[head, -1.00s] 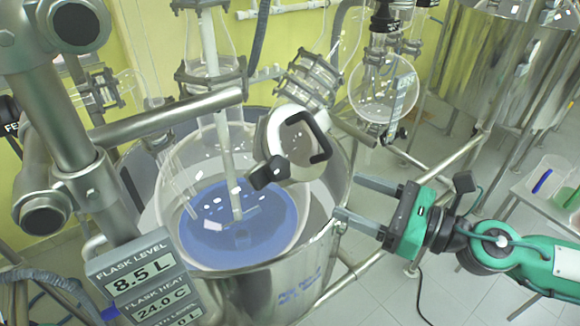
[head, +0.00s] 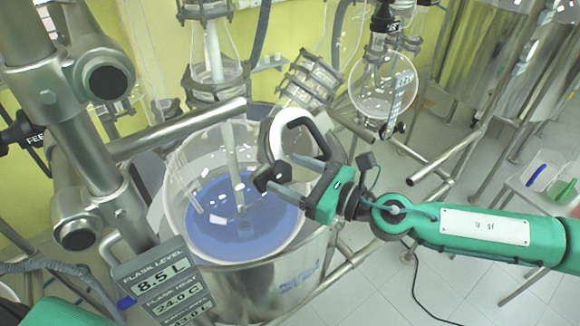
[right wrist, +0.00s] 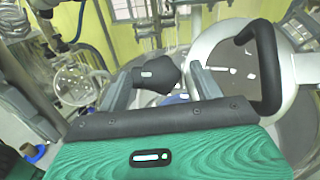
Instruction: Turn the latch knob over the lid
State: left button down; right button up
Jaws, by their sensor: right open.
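The black latch knob (head: 268,173) sits at the lower edge of the round lid (head: 270,137), which has a pale rim and a black handle (head: 322,134). The lid stands tilted at the right side of the glass vessel. My right gripper (head: 279,172) is open, with its two fingers on either side of the knob. In the right wrist view the knob (right wrist: 155,74) shows between the fingertips (right wrist: 161,70), with a gap visible towards the right finger. I cannot tell if either finger touches it. My left gripper is out of view.
The glass vessel (head: 180,195) holds blue liquid and a stirrer shaft. A display box (head: 150,262) and thick steel pipes (head: 185,130) stand at the left. A round flask (head: 383,85) hangs behind. The floor at the right is mostly clear.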

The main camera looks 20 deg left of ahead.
jog(key=shift+w+a, duration=0.1)
jog(key=shift+a, duration=0.15)
jog(key=shift+c, duration=0.2)
